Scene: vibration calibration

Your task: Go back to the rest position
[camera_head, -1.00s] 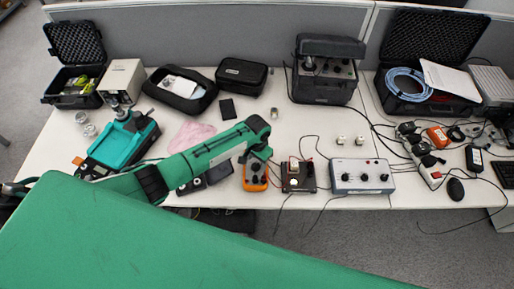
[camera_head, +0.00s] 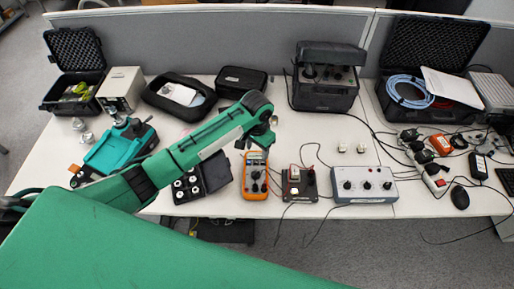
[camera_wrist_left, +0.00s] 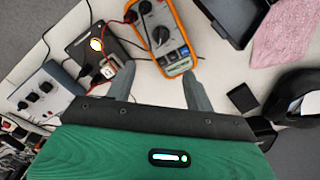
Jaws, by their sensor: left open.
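My left arm reaches in from the left in the head view. Its gripper (camera_head: 264,138) hangs at the arm's far end, above and behind the orange multimeter (camera_head: 256,178), and is partly hidden by the wrist. In the left wrist view the two grey fingers of the left gripper (camera_wrist_left: 160,88) are spread apart with nothing between them. The orange multimeter (camera_wrist_left: 163,38) lies beyond the fingertips there. My right gripper is in neither view.
On the white table stand a small black box with a white switch (camera_head: 299,184), a grey control box (camera_head: 363,184) and a black case of white pieces (camera_head: 214,174). A teal device (camera_head: 117,150) is at left. Cables run across the right side.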

